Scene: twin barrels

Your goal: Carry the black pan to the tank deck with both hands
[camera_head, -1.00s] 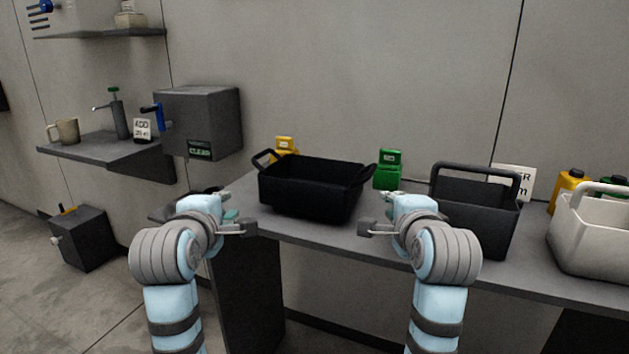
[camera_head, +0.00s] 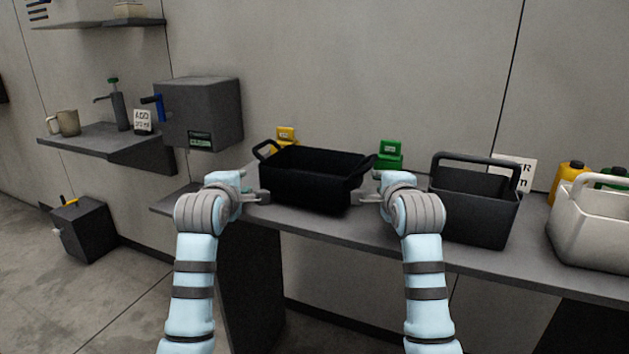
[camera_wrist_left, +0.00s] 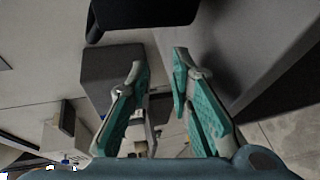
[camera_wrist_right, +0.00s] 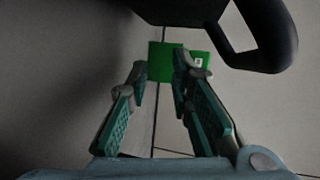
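The black pan (camera_head: 312,180), a deep rectangular tub with a loop handle at each end, rests upright on the grey counter (camera_head: 400,236). My left gripper (camera_head: 264,196) is beside its left end, below the left handle (camera_head: 264,151). My right gripper (camera_head: 366,199) is beside its right end, below the right handle. Both grippers are open and empty, with the fingers apart in the left wrist view (camera_wrist_left: 157,72) and right wrist view (camera_wrist_right: 160,72). A black part of the pan shows above the fingers in both. I cannot tell which surface is the tank deck.
A grey box (camera_head: 212,112) with a blue lever and a green label is on the wall at left, beside a shelf (camera_head: 95,146). A dark carrier (camera_head: 470,215) and a white carrier (camera_head: 590,238) stand right of the pan. Green (camera_head: 390,158) and yellow containers stand behind.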

